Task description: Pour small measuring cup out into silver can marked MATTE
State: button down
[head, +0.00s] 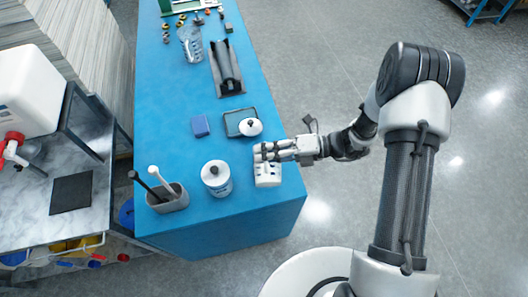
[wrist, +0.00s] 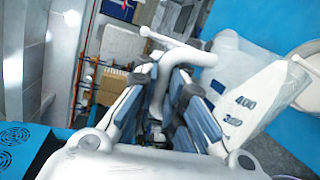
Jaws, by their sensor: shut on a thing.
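The small measuring cup (head: 268,174) is whitish with dark marks and is near the right edge of the blue table. A pale can (head: 217,185) with a dark knob on top stands left of the cup. A smaller white-topped can (head: 250,127) is behind the gripper. I cannot read MATTE on either.
A grey holder (head: 170,203) with two upright tools is at front left. A black roller tray (head: 226,67) and clear jug (head: 190,44) stand farther back.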

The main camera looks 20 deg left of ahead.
jog(key=shift+w+r, duration=0.1)
jog(key=shift+w+a+r+m+p, duration=0.2)
jog(key=shift+w+m+p, duration=0.15)
jog(key=shift+w+m, duration=0.1)
jog(key=shift+w+a+r+m+p, duration=0.15)
jog(key=shift+w+r+m+p, duration=0.05)
jog(key=shift+w+m+p, duration=0.2)
jog(key=shift+w, duration=0.1)
dwell(0.9)
jog(key=shift+w+a+r, duration=0.1)
jog(key=shift+w, duration=0.05)
jog(key=shift+w+a+r+m+g+p, duration=0.15)
jog(key=shift+w+m+p, duration=0.05)
jog(key=shift+w+m, duration=0.2)
jog(key=shift+w+a+r+m+g+p, duration=0.1)
jog(key=shift+w+a+m+g+p, duration=0.05)
jog(key=shift+w+m, duration=0.2)
jog(key=shift+w, duration=0.1)
dwell(0.7)
jog(key=shift+w+a+r+m, duration=0.1)
jog(key=shift+w+a+m, duration=0.1)
jog(key=shift+w+m, duration=0.25)
jog(key=shift+w+a+m, duration=0.2)
jog(key=shift+w+m, duration=0.15)
jog(key=shift+w, duration=0.15)
jog(key=shift+s, duration=0.1)
dwell(2.7)
